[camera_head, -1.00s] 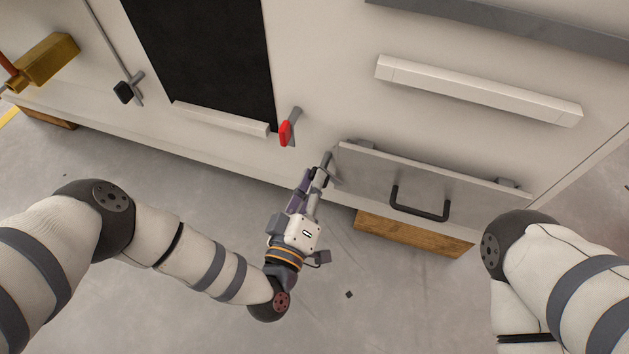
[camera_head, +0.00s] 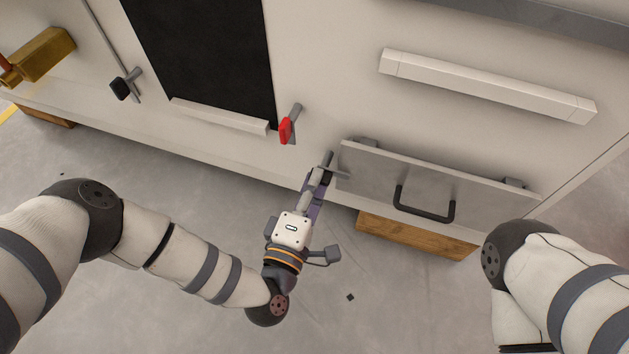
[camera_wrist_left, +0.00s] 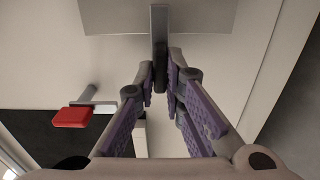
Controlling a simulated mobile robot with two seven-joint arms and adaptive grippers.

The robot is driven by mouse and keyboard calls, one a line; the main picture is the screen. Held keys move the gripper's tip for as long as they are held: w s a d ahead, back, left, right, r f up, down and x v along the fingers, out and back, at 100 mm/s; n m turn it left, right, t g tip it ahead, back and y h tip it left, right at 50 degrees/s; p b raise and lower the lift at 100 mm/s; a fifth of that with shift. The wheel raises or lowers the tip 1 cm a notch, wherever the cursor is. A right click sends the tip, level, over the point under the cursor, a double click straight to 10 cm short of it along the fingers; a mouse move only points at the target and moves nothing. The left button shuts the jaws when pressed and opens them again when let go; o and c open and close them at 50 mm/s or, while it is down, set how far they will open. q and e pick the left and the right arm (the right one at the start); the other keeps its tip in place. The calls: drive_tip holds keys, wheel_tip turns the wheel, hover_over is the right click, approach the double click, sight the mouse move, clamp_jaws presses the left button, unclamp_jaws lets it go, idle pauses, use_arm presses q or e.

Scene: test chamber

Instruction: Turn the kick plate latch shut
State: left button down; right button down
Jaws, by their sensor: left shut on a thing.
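The kick plate (camera_head: 370,185) is a grey metal panel with a black handle, low on the white cabinet. The kick plate latch (camera_head: 327,160) is a grey lever at the plate's left end. My left gripper (camera_head: 319,177) is shut on the latch, coming from below. In the left wrist view the fingers (camera_wrist_left: 160,82) pinch a grey bar, the latch (camera_wrist_left: 160,35), whose far end lies over the plate (camera_wrist_left: 205,15). The fingers partly hide the latch in the head view. My right arm shows at the right edge, but its gripper is out of view.
A red-tipped lever (camera_head: 287,130) is on the cabinet left of the latch. A white bar handle (camera_head: 485,85) is above the plate. A black panel (camera_head: 205,60) and a black-knobbed lever (camera_head: 122,88) are further left. A wooden block (camera_head: 415,235) is under the plate.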

use_arm(q)
drive_tip(key=shift+d+r, duration=0.1)
idle(0.4)
drive_tip(key=c, duration=1.7)
unclamp_jaws()
drive_tip(key=v, duration=0.7)
drive_tip(key=shift+s, duration=0.2)
